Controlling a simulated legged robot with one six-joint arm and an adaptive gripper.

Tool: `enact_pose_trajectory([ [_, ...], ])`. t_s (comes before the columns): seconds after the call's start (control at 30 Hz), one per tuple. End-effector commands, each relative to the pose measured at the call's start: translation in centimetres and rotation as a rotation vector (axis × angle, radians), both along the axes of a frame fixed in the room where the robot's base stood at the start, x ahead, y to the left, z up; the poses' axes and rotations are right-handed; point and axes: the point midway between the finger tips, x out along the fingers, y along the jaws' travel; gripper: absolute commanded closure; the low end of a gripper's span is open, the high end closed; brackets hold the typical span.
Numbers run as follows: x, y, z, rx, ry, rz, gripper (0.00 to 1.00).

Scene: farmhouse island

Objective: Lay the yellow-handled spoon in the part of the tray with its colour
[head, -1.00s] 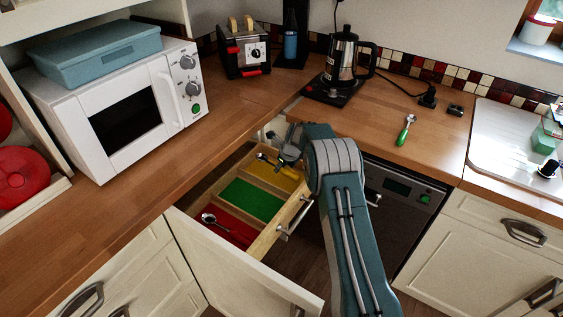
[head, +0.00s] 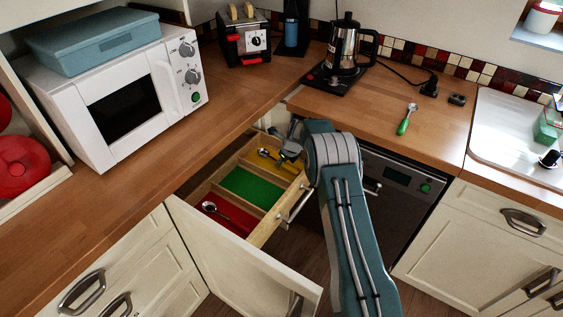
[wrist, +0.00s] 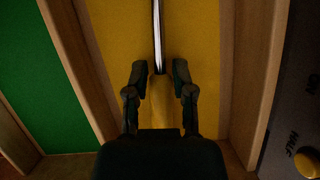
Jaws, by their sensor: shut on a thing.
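The wooden tray (head: 264,175) sits in the open drawer, with red (head: 226,212), green (head: 252,186) and yellow (head: 282,167) parts. My gripper (head: 284,156) is down at the yellow part, its fingers partly hidden in the head view. In the wrist view my gripper (wrist: 160,75) is shut on the yellow handle (wrist: 162,105) of the spoon. The spoon's metal shaft (wrist: 157,35) points up the picture, lengthwise over the yellow floor and between the dividers. Its bowl (head: 263,153) shows in the head view. I cannot tell whether it touches the floor.
A red-part spoon (head: 209,207) lies in the tray, and a green-handled spoon (head: 405,122) lies on the right worktop. The drawer front (head: 240,265) sticks out at the front. A kettle (head: 346,48), toaster (head: 243,38) and microwave (head: 125,100) stand on the worktops.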

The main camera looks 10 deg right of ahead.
Motion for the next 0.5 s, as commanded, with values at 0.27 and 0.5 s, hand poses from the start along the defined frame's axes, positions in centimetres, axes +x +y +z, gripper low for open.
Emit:
enact_pose_trajectory([
  [0.27, 0.02, -0.01, -0.26, 0.0, 0.0, 0.0, 1.0],
  [0.5, 0.03, -0.01, -0.54, 0.0, -0.001, 0.0, 1.0],
])
